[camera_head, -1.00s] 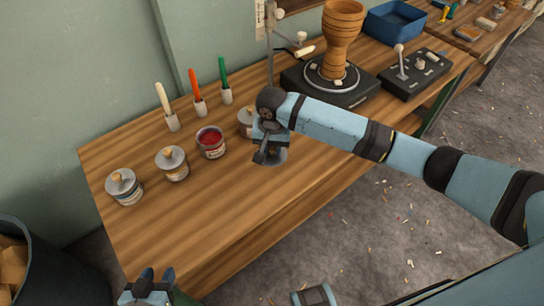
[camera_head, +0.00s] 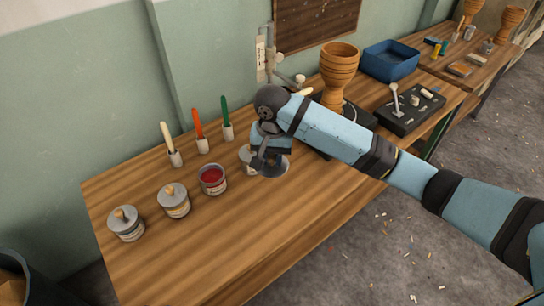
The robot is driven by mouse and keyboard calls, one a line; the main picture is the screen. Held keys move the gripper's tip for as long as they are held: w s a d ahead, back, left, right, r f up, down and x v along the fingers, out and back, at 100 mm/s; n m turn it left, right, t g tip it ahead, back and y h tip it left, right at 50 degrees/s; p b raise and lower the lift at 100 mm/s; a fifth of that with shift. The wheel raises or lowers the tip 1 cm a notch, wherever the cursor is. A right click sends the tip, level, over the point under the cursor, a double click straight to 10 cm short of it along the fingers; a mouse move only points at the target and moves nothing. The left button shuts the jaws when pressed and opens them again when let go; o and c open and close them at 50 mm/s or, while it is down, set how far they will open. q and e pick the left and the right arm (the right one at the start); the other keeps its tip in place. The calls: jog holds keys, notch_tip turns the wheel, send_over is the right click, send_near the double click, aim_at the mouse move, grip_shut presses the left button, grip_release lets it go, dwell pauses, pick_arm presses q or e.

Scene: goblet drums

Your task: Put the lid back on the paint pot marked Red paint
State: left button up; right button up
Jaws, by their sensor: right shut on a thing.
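The open paint pot (camera_head: 213,180) shows red paint inside and stands upright on the wooden bench, with no lid on it. Its label is too small to read. My right gripper (camera_head: 268,153) is right of this pot, shut on a grey round lid (camera_head: 277,169). The lid appears held above the bench, apart from the open pot. The gripper hides the lid's knob. My left gripper is out of view.
Two lidded pots (camera_head: 173,201) (camera_head: 126,223) stand left of the open pot. Another pot (camera_head: 245,158) is partly hidden behind my right gripper. Several brushes in holders (camera_head: 202,145) stand behind. The bench front (camera_head: 225,245) is clear.

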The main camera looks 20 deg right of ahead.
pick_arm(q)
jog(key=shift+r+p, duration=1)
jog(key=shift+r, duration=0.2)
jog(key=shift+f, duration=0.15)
